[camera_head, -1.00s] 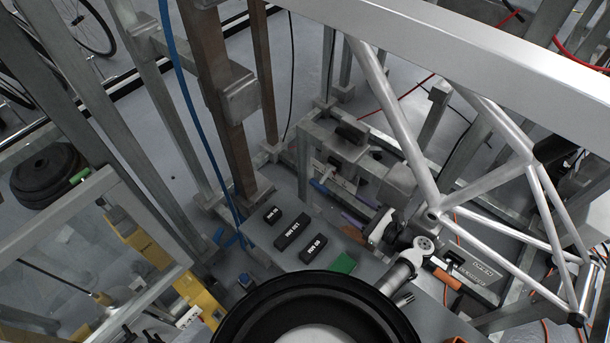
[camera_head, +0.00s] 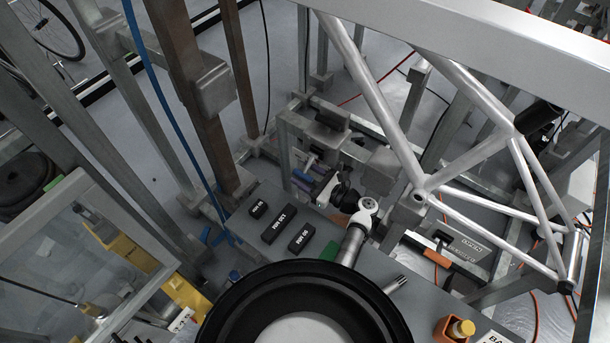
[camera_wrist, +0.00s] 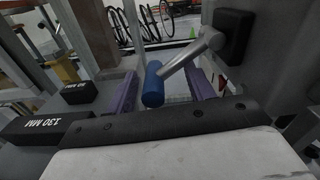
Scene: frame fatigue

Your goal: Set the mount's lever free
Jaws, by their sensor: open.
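The mount's lever shows in the wrist view as a metallic rod with a blue grip (camera_wrist: 153,84) at its end. The blue grip also shows in the head view (camera_head: 309,160), small and partly covered. My gripper (camera_wrist: 163,76) is open, with one purple finger to the left of the blue grip and one to the right. Gaps show on both sides, so neither finger appears to press on it. In the head view my gripper (camera_head: 305,174) is at the grey mount (camera_head: 383,168), small and partly hidden. The rod runs up and right toward a black block (camera_wrist: 234,38).
The silver bicycle-like frame (camera_head: 370,85) spans above and to the right of my arm. Black blocks, including one marked 130 MM (camera_head: 279,229), lie on the grey bench (camera_head: 262,190). A brown post (camera_head: 195,95) and blue cable (camera_head: 165,105) stand left.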

